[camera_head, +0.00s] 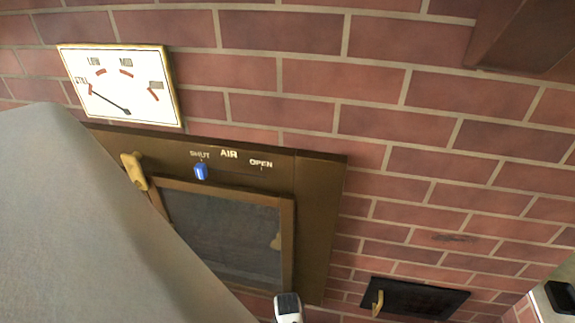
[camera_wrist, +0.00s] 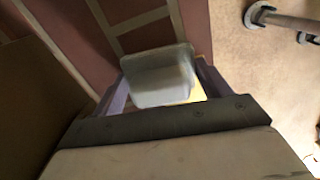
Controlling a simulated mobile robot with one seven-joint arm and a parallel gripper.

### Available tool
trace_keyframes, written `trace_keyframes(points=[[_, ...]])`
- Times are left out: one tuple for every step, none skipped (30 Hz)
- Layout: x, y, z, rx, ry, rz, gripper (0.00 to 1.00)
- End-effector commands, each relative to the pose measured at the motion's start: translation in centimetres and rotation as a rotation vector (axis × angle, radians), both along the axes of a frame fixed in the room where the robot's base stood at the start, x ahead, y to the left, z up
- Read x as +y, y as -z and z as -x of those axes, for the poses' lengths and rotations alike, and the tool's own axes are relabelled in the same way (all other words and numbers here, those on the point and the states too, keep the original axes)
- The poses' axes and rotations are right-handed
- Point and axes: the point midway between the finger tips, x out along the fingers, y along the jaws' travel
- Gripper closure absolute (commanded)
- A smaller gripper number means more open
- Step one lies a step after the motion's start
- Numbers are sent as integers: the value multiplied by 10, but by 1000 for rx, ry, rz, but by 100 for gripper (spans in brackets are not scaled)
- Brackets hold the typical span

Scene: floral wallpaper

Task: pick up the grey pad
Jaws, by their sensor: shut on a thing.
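The grey pad (camera_wrist: 160,78) is a small pale grey block with rounded edges, seen in the wrist view. My gripper (camera_wrist: 163,84) is shut on it, with one finger on each side. The pad sits between the finger ends, in front of the brick wall.
A brick wall (camera_head: 430,150) fills the head view. It bears a white dial (camera_head: 120,95), a brown panel (camera_head: 320,205) with a blue slider knob (camera_head: 201,172) and dark window, and a small black hatch (camera_head: 415,300). A metal rail (camera_wrist: 285,20) shows upper right in the wrist view.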

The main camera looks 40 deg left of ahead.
Motion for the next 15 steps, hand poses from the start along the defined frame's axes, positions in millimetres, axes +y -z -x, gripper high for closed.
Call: trace_keyframes(points=[[0,0,0,0,0,0,47],[0,0,0,0,0,0,51],[0,0,0,0,0,0,52],[0,0,0,0,0,0,52],[0,0,0,0,0,0,52],[0,0,0,0,0,0,52],[0,0,0,0,0,0,52],[0,-1,0,0,0,0,52],[0,-1,0,-1,0,0,52],[0,-2,0,-1,0,0,52],[0,-4,0,-1,0,0,52],[0,-6,0,0,0,-1,52],[1,-8,0,-1,0,-2,52],[1,-11,-1,-2,0,-2,52],[1,-17,-1,-1,0,-2,52]])
